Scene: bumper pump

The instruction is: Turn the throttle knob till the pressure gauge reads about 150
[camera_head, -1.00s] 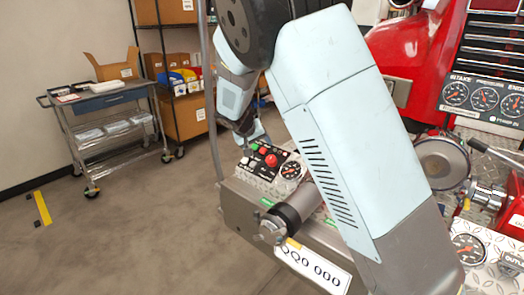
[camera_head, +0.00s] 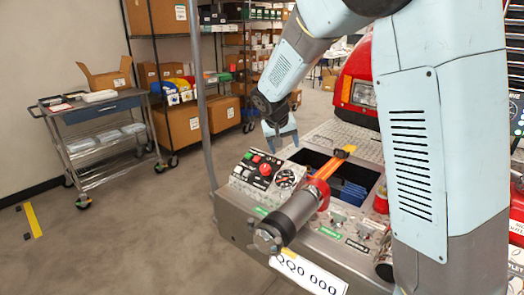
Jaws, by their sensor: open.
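The control panel (camera_head: 243,178) sits at the left end of the bumper. It carries a large red knob (camera_head: 265,169), small buttons and a round pressure gauge (camera_head: 285,179) with a black face. The gauge's needle and numbers are too small to read. I cannot tell for sure which control is the throttle knob. My gripper (camera_head: 281,141) is open and empty, pointing down behind the panel and a little above it. It is apart from the knob and the gauge.
A capped pipe (camera_head: 288,216) juts forward just right of the panel. Behind it is an open bin (camera_head: 368,172) with blue things and a yellow-orange handle. A grey pole (camera_head: 202,110) rises left of the panel. A cart (camera_head: 98,142) stands farther left on open floor.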

